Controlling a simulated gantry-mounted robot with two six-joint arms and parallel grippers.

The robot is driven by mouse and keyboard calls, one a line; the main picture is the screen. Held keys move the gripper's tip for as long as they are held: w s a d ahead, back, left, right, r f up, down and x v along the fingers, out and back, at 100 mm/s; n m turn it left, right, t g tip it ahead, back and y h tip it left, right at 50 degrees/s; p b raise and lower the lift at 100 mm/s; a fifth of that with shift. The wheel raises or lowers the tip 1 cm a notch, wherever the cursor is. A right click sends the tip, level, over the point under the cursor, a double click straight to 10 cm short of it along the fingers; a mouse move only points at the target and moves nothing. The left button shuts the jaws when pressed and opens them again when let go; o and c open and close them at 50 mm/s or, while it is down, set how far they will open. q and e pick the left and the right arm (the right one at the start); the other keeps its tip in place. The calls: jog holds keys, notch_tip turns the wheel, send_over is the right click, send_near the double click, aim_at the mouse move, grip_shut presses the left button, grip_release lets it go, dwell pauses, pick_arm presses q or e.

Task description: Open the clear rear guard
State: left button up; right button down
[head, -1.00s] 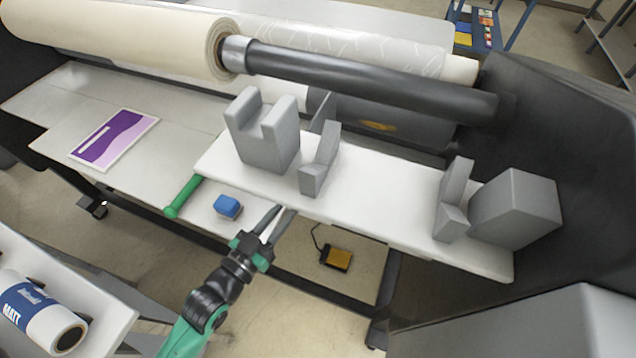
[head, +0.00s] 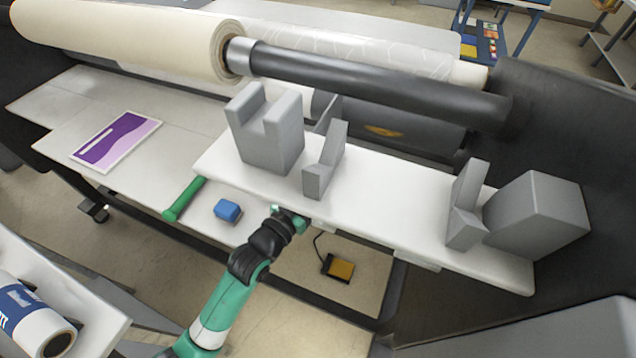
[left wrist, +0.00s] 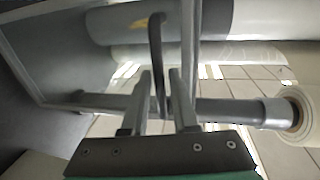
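In the left wrist view, a pale grey frame (left wrist: 37,92) edges what looks like a see-through panel, likely the clear guard. A dark curved bar like a handle (left wrist: 157,45) stands in front of it. My left gripper (left wrist: 160,82) is open, its two fingers apart. The dark bar shows between the fingers; I cannot tell whether either touches it. In the head view, my left gripper (head: 292,218) is at the front edge of the white shelf (head: 385,205), its fingertips hidden. I cannot make out the guard there. My right gripper is not in view.
Grey blocks (head: 268,135) and brackets stand on the shelf. A cream roll (head: 130,35) and a dark shaft (head: 380,80) lie behind. A yellow pedal (head: 340,268) is on the floor.

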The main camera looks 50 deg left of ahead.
pick_arm(q)
jog(key=shift+w, duration=0.1)
jog(key=shift+c, duration=0.2)
grip_shut()
dwell(1.2)
